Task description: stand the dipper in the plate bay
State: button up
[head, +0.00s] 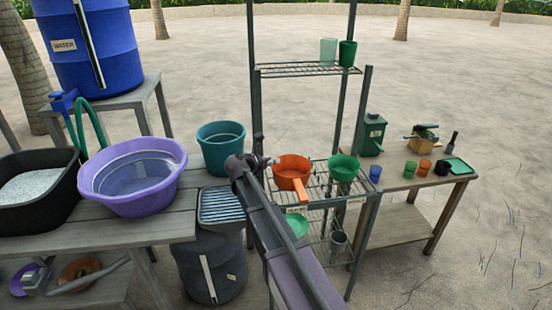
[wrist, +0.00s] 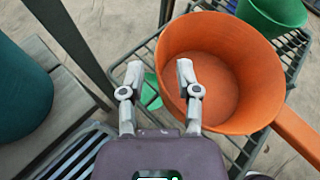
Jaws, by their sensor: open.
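The orange dipper (head: 292,170), a round pan with one straight handle, sits upright on the wire rack's middle shelf (head: 318,195). In the wrist view the dipper (wrist: 225,75) is empty and its handle points to the lower right. My gripper (head: 266,161) is at the dipper's left side. In the wrist view my gripper (wrist: 159,72) is open, with the left finger outside the rim and the right finger overlapping the dipper's left wall. I cannot tell whether it touches. A small rack label is unreadable, so I cannot tell which bay is the plate bay.
A green bowl (head: 343,168) stands right of the dipper. A teal tub (head: 221,146) and a blue drain rack (head: 222,206) are to the left. Rack posts (head: 364,110) rise around the shelves. A grey mug (head: 338,241) is on the lower shelf.

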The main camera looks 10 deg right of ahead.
jog(key=p+v, duration=0.3)
jog(key=v, duration=0.6)
dwell(0.4)
jog(key=s+d+f+m+g, duration=0.1)
jog(key=s+d+m, duration=0.1)
jog(key=s+d+f+m+g+y, duration=0.1)
jog(key=s+d+f+m, duration=0.1)
jog(key=m, duration=0.1)
jog(key=s+d+f+m+g, duration=0.1)
jog(key=s+d+m, duration=0.1)
jog(key=shift+s+d+f+m+y, duration=0.1)
jog(key=shift+s+f+m+y, duration=0.3)
jog(key=s+d+f+m, duration=0.1)
jog(key=m, duration=0.1)
jog(key=s+f+m+g+y, duration=0.1)
jog(key=s+m, duration=0.1)
jog(key=s+d+f+m+g+y, duration=0.1)
jog(key=s, duration=0.1)
jog(key=shift+s+d+m, duration=0.15)
jog(key=shift+d+m, duration=0.15)
jog(key=shift+m, duration=0.1)
jog(key=s+f+m+g+y, duration=0.3)
jog(key=s+m+y, duration=0.3)
jog(key=s+m, duration=0.8)
jog(key=shift+d+f+g, duration=0.2)
jog(key=shift+f+g, duration=0.2)
jog(key=shift+g, duration=0.1)
jog(key=shift+a, duration=0.1)
